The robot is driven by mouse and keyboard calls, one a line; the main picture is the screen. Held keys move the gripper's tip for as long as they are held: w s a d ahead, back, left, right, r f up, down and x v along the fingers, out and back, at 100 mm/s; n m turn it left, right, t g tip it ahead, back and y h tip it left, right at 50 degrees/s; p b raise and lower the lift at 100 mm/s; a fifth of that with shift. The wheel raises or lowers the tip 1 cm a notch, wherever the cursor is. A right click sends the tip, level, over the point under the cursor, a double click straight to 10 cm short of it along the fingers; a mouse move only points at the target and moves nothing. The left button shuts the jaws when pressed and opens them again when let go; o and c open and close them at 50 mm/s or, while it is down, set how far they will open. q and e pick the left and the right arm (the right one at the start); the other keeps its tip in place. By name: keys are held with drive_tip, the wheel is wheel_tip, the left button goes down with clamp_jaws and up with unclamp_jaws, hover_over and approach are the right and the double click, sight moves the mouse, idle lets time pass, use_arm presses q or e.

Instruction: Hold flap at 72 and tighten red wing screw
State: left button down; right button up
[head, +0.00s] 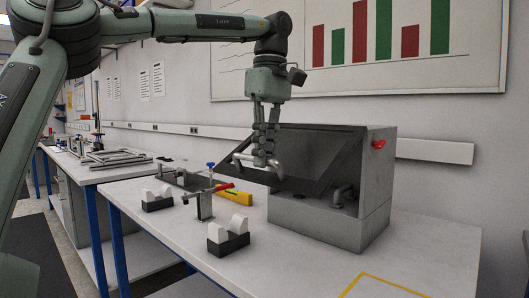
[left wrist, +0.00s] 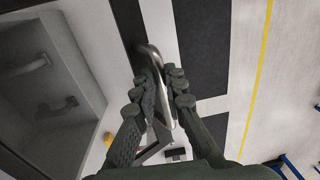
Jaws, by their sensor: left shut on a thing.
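The grey box (head: 330,213) stands on the white table with its dark flap (head: 325,155) raised and tilted outward, the interior showing below. My left gripper (head: 264,158) is shut on the metal flap handle (head: 243,158) at the flap's outer edge. In the left wrist view the fingers of my left gripper (left wrist: 158,78) lie on both sides of the curved handle (left wrist: 151,52). The red wing screw (head: 378,144) is on the box's right side near the top, with nothing touching it. No angle marking is readable. My right gripper is in neither view.
On the table (head: 420,270) left of the box are a clamp stand with a blue knob (head: 205,200), a yellow level-like tool (head: 235,195) and black holders with white pieces (head: 228,237).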

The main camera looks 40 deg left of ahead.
use_arm(q)
wheel_tip(320, 180, up, 2)
drive_tip(key=shift+r, duration=0.1)
drive_tip(key=shift+s+r, duration=0.2)
drive_tip(key=shift+r, duration=0.9)
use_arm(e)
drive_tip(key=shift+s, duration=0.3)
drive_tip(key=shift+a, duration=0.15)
